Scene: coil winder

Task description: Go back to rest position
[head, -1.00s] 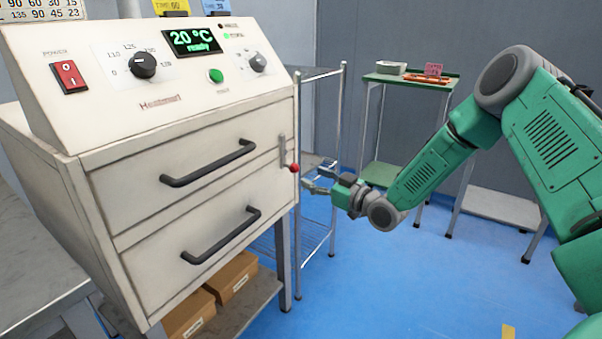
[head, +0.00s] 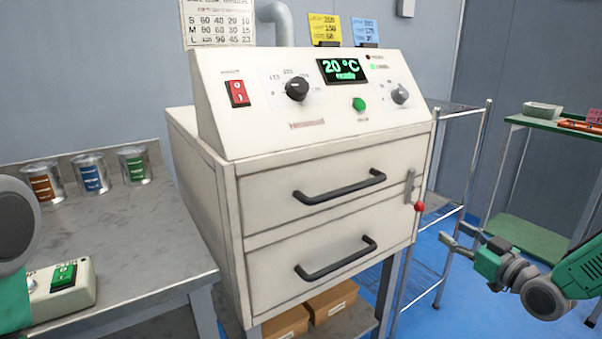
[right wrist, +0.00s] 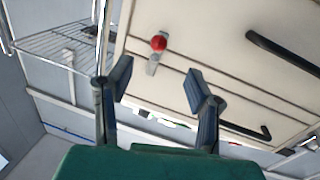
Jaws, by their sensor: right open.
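My right gripper (head: 460,238) is at the right of the head view, just right of the oven's red-knobbed lever (head: 419,207). Its fingers are apart with nothing between them, and it does not touch the lever. In the right wrist view the open fingers (right wrist: 158,95) point toward the front of the white oven (right wrist: 215,60), with the red knob (right wrist: 158,43) beyond them. My left gripper is not in view; only a part of my left arm shows at the left edge of the head view.
The white oven (head: 215,190) has two closed drawers and a display reading 20 °C. Several cans, including a blue-labelled one (head: 91,175), stand on the grey bench (head: 150,240) at left. A wire rack (head: 455,180) and a green table (head: 530,235) stand at right.

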